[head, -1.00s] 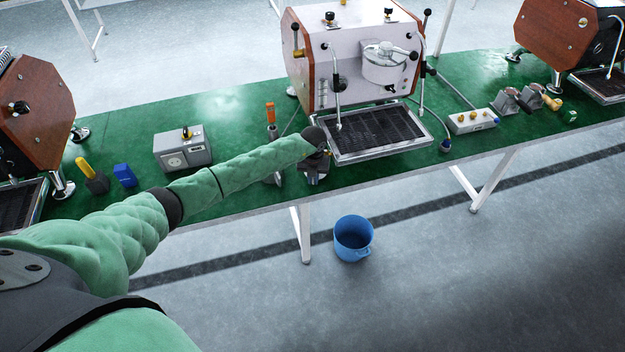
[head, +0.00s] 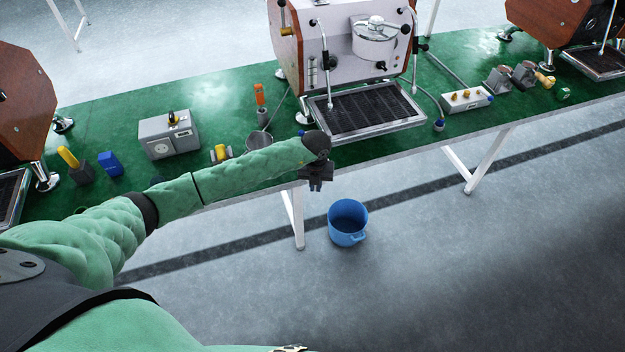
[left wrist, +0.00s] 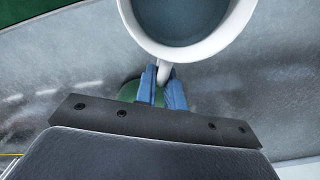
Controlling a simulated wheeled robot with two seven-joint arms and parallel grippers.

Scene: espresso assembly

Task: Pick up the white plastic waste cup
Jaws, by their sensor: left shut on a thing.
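The white plastic waste cup (left wrist: 222,42) shows at the top of the left wrist view, cut off by the frame, with its round opening and thick rim. Its handle (left wrist: 164,73) is between the blue fingertips of my left gripper (left wrist: 164,86), which is shut on it. The inside of the cup looks grey-blue. In the head view, my left gripper (head: 316,180) is at the front edge of the green table, below the drip tray; the cup cannot be made out there. My right gripper is not in view.
An espresso machine (head: 338,45) with its drip tray (head: 368,112) stands on the green table (head: 220,105). A blue bucket (head: 347,222) is on the floor in front. A grey box (head: 168,136) and a metal container (head: 259,140) are left of the machine. Open floor lies in front.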

